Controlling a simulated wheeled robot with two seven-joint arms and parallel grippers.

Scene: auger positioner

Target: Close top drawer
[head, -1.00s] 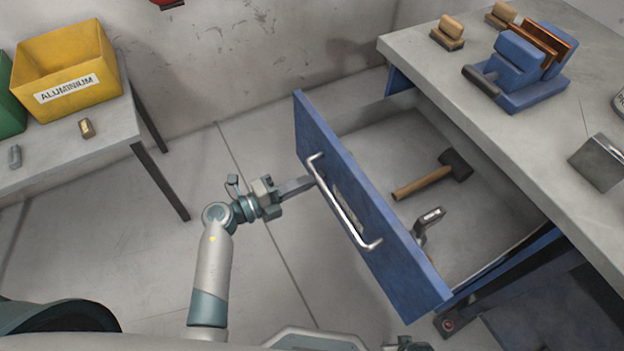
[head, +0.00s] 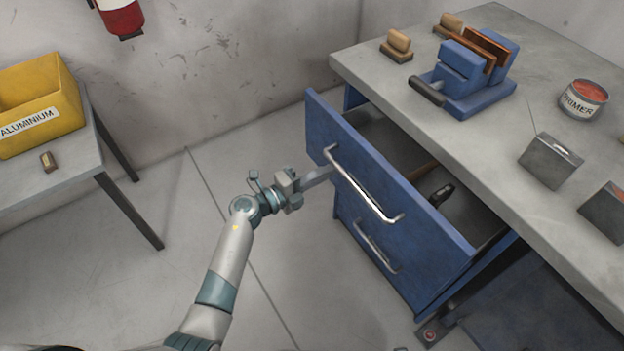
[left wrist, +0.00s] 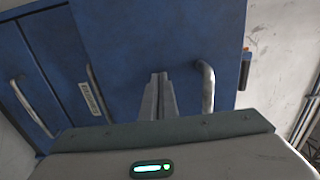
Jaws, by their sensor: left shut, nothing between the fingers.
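The blue top drawer (head: 385,185) is partly open in the head view, pulled out from under the workbench. Its silver bar handle (head: 362,185) is on the front. My left gripper (head: 328,172) is shut and empty, its fingertips at the drawer front by the handle's far end. In the left wrist view the shut fingers (left wrist: 158,95) point at the blue front (left wrist: 150,40), beside the handle (left wrist: 207,88); I cannot tell for sure whether they touch. A dark tool (head: 441,195) and part of a wooden handle (head: 424,172) show inside the drawer. My right gripper is not in view.
The workbench top (head: 400,85) holds a blue vise-like fixture (head: 480,75), a primer tin (head: 583,98), wooden-handled blocks and metal blocks. A lower drawer (head: 375,245) is shut. A table with a yellow bin (head: 40,105) stands at left. Floor between is clear.

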